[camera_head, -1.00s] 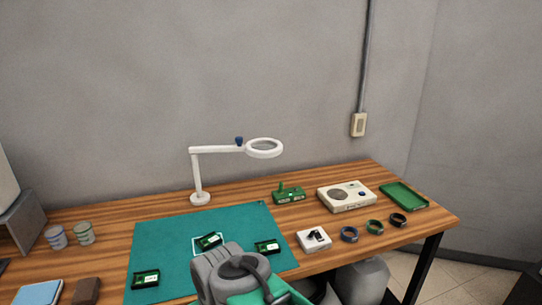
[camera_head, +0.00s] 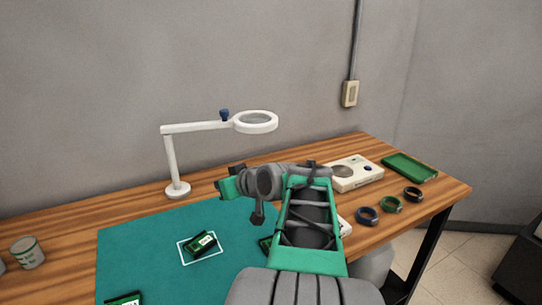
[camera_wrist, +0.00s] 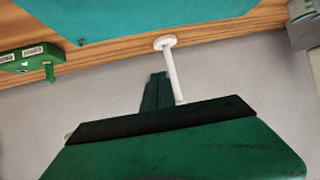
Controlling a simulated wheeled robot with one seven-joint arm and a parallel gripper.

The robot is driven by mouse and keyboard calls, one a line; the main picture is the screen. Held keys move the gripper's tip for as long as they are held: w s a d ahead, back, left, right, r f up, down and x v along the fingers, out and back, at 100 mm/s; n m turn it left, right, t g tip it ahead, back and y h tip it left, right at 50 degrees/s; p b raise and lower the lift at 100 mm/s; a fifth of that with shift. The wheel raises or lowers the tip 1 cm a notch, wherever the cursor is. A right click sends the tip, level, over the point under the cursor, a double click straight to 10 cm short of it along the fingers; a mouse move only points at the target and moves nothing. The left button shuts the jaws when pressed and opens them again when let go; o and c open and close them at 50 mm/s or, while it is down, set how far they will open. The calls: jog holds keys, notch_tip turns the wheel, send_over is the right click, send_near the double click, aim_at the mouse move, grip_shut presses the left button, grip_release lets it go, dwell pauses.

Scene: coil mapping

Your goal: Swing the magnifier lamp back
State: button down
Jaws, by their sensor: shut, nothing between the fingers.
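The white magnifier lamp (camera_head: 171,160) stands at the back of the bench, its round base beside the mat. Its horizontal arm reaches right to the ring head (camera_head: 256,122), with a blue knob (camera_head: 224,115) near the ring. My gripper (camera_head: 222,188) is shut and empty, right of the lamp post and lower than the ring, apart from both in the head view. In the wrist view the lamp post (camera_wrist: 174,72) rises just beside my shut finger (camera_wrist: 154,90); the ring is out of that view. I cannot tell whether they touch.
A teal mat (camera_head: 135,250) bears a green board (camera_head: 200,244) in a white outline. Behind my arm stand a beige device (camera_head: 362,180), a green tray (camera_head: 410,167) and several coil rings (camera_head: 391,205). A cup (camera_head: 27,252) stands left. The wrist view shows a green unit (camera_wrist: 30,58).

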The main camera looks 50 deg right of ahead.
jog(key=s+d+r+m+t+h+b, duration=0.1)
jog(key=s+d+r+t+h+b, duration=0.15)
jog(key=s+d, duration=0.45)
jog(key=s+d+r+m+t+h+b, duration=0.1)
jog(key=s+d+r+t+h, duration=0.15)
jog(key=d, duration=0.85)
jog(key=p+x, duration=0.1)
jog(key=x, duration=1.2)
jog(key=shift+r, duration=0.2)
jog(key=shift+p, duration=0.3)
